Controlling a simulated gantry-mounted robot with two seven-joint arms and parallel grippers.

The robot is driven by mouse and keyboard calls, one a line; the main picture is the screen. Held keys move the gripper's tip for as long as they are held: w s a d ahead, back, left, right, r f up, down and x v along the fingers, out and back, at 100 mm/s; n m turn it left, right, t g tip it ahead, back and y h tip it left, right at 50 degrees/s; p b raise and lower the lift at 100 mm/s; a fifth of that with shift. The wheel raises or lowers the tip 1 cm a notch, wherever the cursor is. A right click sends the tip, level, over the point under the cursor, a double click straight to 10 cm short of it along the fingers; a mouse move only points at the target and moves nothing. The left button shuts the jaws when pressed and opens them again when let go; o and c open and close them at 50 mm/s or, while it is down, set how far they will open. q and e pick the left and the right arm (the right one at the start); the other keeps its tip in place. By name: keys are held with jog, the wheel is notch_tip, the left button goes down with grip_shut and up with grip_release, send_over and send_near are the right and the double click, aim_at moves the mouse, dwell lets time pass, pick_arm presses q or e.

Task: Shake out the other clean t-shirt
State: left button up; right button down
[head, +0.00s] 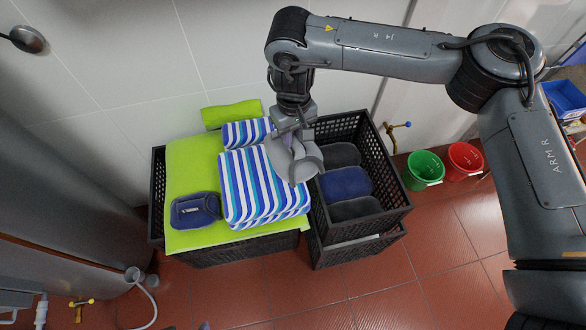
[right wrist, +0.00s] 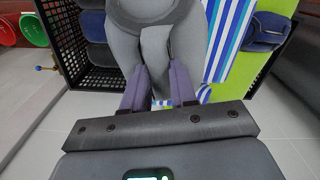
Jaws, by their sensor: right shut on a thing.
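A light grey cloth (head: 290,160), which looks like the t-shirt, is bunched and hangs from my right gripper (head: 292,130). It hangs over the right edge of the striped towels and the left side of the right basket. In the right wrist view the grey cloth (right wrist: 155,30) fills the upper middle, and the gripper's two purple fingers (right wrist: 160,80) are shut on it. Its lower end and whether it touches the towels cannot be told. My left gripper is not in view.
Blue-and-white striped towels (head: 262,190) and a dark blue folded garment (head: 195,210) lie on a green towel (head: 190,165) over a black basket. Another black basket (head: 390,165) holds rolled dark cloths (head: 345,182). Green (head: 425,168) and red (head: 463,160) buckets stand right.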

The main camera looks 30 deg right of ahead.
aim_at(293, 158)
notch_tip(293, 158, down, 10)
jog(key=shift+f, duration=0.25)
jog(key=shift+w, duration=0.1)
dwell(0.5)
